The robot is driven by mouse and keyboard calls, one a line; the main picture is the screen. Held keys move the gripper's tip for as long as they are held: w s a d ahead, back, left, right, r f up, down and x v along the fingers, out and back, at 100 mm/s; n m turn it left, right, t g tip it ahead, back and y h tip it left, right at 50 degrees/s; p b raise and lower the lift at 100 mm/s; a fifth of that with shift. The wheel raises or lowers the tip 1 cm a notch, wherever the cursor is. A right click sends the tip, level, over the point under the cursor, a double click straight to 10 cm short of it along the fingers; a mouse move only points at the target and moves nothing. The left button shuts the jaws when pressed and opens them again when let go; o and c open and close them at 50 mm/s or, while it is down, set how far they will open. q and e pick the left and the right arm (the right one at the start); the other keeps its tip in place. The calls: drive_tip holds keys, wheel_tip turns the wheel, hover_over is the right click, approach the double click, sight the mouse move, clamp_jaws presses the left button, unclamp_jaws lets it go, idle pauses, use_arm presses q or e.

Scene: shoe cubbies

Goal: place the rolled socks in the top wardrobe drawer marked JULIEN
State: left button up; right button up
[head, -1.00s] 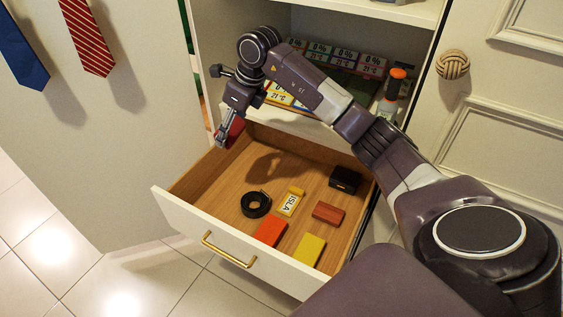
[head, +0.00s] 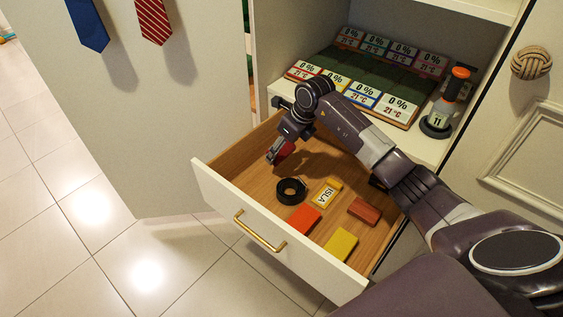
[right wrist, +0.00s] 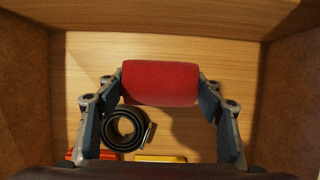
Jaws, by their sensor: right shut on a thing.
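My right gripper (head: 276,157) is shut on the rolled socks (right wrist: 160,83), a red roll held crosswise between its two fingers. In the head view the red roll (head: 285,150) shows partly behind the gripper, inside or just above the back left part of the open drawer (head: 235,205). In the right wrist view the wooden drawer floor (right wrist: 230,70) lies beneath the roll; I cannot tell whether they touch. A name tag (head: 325,194) in the drawer reads ISLA; I see no JULIEN marking. My left gripper is not in view.
The drawer holds a coiled black belt (head: 291,190), a red block (head: 303,218), a yellow block (head: 341,244) and a brown block (head: 364,211). A dark item is mostly hidden by my arm. Above is a shelf with labelled panels (head: 375,65) and an orange-topped bottle (head: 446,102).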

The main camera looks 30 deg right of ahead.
sight(281, 169)
wheel_tip(281, 169, down, 5)
drive_tip(key=shift+r+b, duration=0.1)
drive_tip(key=shift+b, duration=0.4)
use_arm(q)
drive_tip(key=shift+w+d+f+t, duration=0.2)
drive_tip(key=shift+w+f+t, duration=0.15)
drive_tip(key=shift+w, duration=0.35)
use_arm(e)
drive_tip(key=shift+f, duration=0.2)
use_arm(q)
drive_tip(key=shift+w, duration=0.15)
use_arm(e)
drive_tip(key=shift+f, duration=0.1)
drive_tip(key=o, duration=1.1)
